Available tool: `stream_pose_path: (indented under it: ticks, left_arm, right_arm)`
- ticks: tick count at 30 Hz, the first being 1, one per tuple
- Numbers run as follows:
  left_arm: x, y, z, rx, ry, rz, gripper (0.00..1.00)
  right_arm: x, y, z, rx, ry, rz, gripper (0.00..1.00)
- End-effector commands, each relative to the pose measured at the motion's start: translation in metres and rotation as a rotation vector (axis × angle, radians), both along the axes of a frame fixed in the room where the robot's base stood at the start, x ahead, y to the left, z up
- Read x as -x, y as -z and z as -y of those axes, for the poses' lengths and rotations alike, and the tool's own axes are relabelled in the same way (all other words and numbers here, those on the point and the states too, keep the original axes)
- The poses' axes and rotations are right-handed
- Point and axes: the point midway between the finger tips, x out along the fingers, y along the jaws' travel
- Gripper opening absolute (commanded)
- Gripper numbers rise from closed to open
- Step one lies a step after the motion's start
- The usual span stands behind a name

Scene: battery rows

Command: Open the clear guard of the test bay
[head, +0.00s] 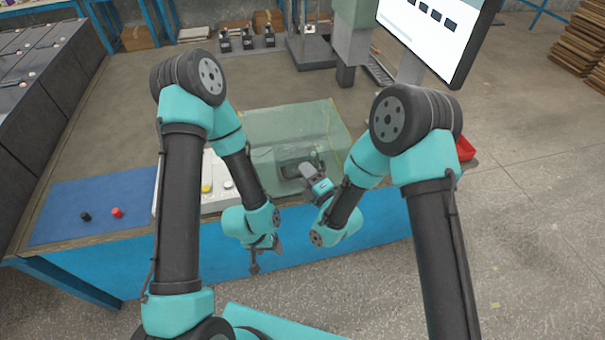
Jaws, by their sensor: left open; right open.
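The clear guard (285,118) is a greenish transparent box over the test bay at the front middle of the bench. It looks closed, and a dark device (300,168) shows through its front. My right gripper (308,174) is open at the guard's front side, close to its lower part; I cannot tell whether it touches. My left gripper (254,262) is open and empty, hanging low in front of the bench's blue front edge, apart from the guard.
A white panel with a yellow button (207,188) stands left of the guard. A blue mat (90,205) holds a black cap (85,216) and a red cap (117,212). A red bin (465,149) is at right, a monitor (440,30) behind.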

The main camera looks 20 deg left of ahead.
Motion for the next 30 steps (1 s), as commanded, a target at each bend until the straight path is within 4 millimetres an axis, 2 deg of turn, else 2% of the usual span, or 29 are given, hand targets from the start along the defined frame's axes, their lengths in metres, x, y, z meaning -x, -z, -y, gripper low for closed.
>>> stream_pose_path:
  ticks: [6, 18, 30]
  left_arm:
    - [0.0, 0.0, 0.0, 0.0, 0.0, 0.0, 0.61]
    - [0.0, 0.0, 0.0, 0.0, 0.0, 0.0, 0.61]
    - [0.0, 0.0, 0.0, 0.0, 0.0, 0.0, 0.61]
  right_arm:
    - [0.0001, 0.0, -0.0001, 0.0, 0.0, 0.0, 0.4]
    - [0.0002, 0.0, 0.0, 0.0, -0.001, 0.0, 0.01]
    - [0.0003, -0.0004, -0.0004, 0.001, -0.001, -0.001, 0.0]
